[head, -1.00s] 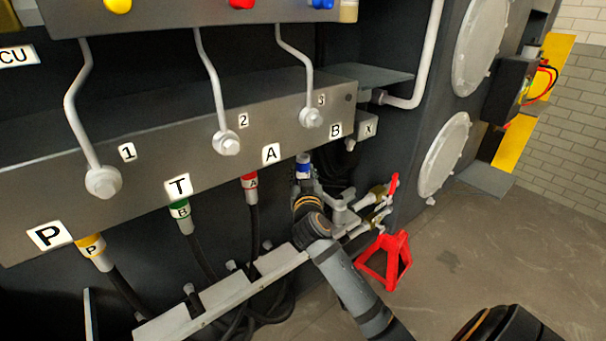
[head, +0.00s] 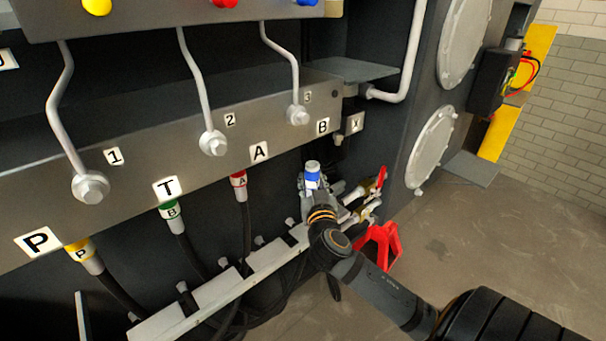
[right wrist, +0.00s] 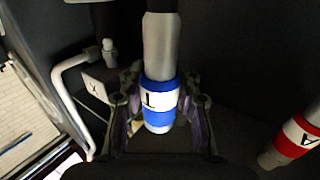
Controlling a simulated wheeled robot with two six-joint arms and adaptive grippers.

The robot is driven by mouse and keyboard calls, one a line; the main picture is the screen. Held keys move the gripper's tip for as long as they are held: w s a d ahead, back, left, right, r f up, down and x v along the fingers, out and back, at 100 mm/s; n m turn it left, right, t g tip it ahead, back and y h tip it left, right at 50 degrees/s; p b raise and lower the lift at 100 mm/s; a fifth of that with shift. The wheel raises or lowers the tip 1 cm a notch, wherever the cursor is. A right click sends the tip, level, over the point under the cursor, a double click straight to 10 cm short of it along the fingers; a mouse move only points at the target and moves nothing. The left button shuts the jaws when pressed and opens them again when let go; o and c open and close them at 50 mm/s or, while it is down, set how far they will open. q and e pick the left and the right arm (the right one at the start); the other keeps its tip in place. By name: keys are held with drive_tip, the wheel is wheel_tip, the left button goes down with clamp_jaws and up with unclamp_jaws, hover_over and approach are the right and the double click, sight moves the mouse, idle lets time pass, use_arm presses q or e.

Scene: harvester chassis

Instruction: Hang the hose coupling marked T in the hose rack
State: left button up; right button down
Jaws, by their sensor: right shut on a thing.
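The hose coupling marked T (head: 312,177), silver with a blue and white band, stands about upright in my right gripper (head: 309,192). The coupling is clear of the manifold, below and in front of the port labelled B (head: 322,126). The likely hose rack, a pale slotted rail (head: 217,290), runs low along the chassis, left of and below the gripper. My left gripper is not in view.
Other hoses hang from the manifold: yellow P (head: 83,254), green B (head: 172,216) and red A (head: 239,186). Valves with red handles (head: 375,185) and a red stand (head: 380,243) are just right of the gripper. The floor at right is clear.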

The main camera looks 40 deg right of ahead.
use_arm(q)
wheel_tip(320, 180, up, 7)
drive_tip(key=p, duration=0.7)
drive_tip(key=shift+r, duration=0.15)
use_arm(e)
drive_tip(key=s+r, duration=0.1)
drive_tip(key=s, duration=0.7)
drive_tip(key=shift+d, duration=0.3)
